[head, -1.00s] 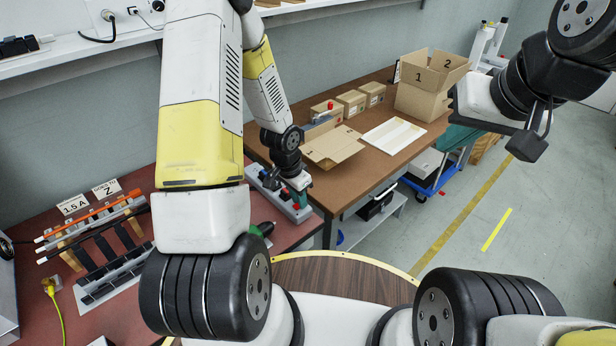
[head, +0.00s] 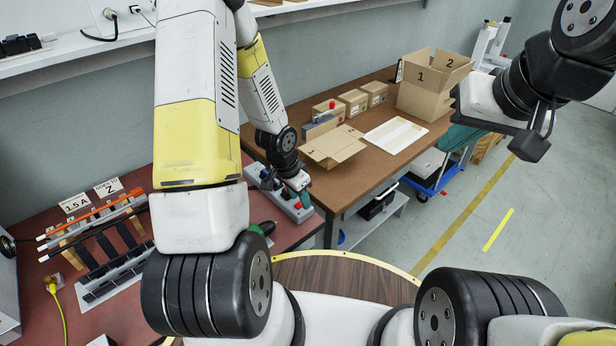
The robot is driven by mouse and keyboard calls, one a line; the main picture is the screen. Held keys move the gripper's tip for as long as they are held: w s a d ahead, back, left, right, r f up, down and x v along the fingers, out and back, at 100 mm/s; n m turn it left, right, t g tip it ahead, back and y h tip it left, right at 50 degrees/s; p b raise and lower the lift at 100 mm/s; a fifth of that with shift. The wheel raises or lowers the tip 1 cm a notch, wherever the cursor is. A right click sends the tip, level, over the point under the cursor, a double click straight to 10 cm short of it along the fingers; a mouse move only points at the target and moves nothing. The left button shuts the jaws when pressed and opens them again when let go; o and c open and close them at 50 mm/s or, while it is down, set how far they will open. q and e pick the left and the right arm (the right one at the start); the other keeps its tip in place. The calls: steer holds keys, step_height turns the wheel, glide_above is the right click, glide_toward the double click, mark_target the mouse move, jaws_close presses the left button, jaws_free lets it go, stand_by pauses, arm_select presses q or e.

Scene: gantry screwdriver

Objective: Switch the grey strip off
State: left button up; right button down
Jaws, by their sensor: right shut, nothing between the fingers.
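The grey strip (head: 303,214) lies near the right edge of the red-brown bench, with small red parts on its top. My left gripper (head: 298,184) is just above the strip and hides part of it. A teal-green piece shows at the gripper's tip; I cannot tell what it is, whether the fingers are open, or whether they touch the strip. My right gripper (head: 530,146) is shut and empty, raised at the right over the floor, far from the strip.
A rack with orange and black rods (head: 95,220) stands on the bench at left. A green-handled tool (head: 262,228) lies near the strip.

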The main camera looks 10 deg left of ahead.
arm_select(q)
steer(key=v, duration=0.7)
steer(key=shift+r, duration=0.15)
steer(key=s+a+r+n+t+y, duration=0.1)
steer(key=s+r+n, duration=0.1)
steer(key=r, duration=0.7)
steer(key=s+a+r+n+t+y, duration=0.1)
steer(key=s+r+n, duration=0.15)
steer(key=r, duration=0.65)
steer(key=s+d+r+n+t+h, duration=0.1)
steer(key=s+d+r+n+h, duration=0.1)
steer(key=s+r, duration=0.8)
steer(key=shift+s+d+r+t, duration=0.3)
steer(key=shift+s+d+t, duration=0.1)
steer(key=shift+s+d, duration=0.4)
